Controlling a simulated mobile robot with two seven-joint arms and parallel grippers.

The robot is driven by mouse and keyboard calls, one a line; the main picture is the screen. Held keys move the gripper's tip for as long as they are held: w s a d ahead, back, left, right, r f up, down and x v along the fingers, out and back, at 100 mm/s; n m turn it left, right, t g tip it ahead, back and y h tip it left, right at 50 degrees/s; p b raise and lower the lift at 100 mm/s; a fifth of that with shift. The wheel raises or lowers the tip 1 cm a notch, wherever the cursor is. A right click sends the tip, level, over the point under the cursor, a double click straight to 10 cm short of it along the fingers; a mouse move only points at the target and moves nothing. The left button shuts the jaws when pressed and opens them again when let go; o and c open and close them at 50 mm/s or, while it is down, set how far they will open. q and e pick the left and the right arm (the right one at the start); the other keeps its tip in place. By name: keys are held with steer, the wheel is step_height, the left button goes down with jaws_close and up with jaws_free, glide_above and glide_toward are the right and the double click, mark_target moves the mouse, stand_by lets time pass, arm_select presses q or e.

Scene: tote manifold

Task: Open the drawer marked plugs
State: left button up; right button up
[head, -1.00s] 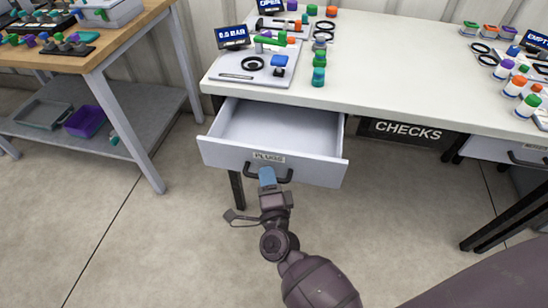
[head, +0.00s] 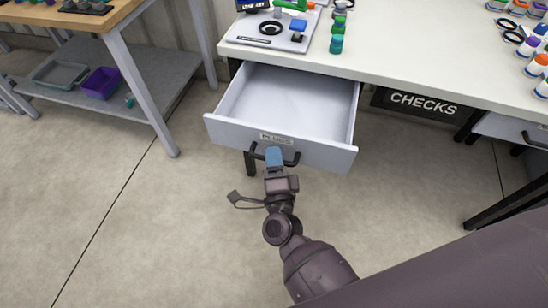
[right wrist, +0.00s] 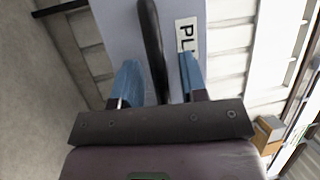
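The plugs drawer (head: 262,140) is the grey drawer under the left end of the white table. It is pulled well out, and its inside (head: 290,95) looks empty. My right gripper (head: 274,158) is at this handle. In the right wrist view its blue fingers (right wrist: 160,80) stand either side of the handle (right wrist: 152,45), with gaps visible, so it looks open around the bar. My left gripper is not in view.
The white table (head: 420,50) carries a tray (head: 270,35) with tools and several coloured caps and bottles. A "CHECKS" sign (head: 424,104) hangs under it. A wooden bench (head: 115,12) with a lower shelf stands at left. The floor in front is clear.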

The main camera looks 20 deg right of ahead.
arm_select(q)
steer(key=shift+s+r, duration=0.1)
arm_select(e)
steer(key=v, duration=1.1)
arm_select(q)
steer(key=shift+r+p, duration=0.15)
steer(key=shift+p, duration=0.15)
arm_select(e)
steer(key=shift+w+r, duration=0.1)
arm_select(q)
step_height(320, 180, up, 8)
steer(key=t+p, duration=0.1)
steer(key=p, duration=0.9)
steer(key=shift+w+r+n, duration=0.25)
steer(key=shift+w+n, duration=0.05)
arm_select(e)
steer(key=s+d+r+n+g+y, duration=0.2)
steer(key=s+d+n+g, duration=0.2)
steer(key=s+d+n, duration=0.3)
steer(key=s+d+r+n+g+y, duration=0.1)
steer(key=s+d+n+g, duration=0.3)
steer(key=s+d+n, duration=0.4)
steer(key=d+r+n, duration=0.1)
steer(key=d+n, duration=0.1)
steer(key=n, duration=0.3)
steer(key=shift+n+g+y, duration=0.3)
steer(key=shift+y, duration=0.1)
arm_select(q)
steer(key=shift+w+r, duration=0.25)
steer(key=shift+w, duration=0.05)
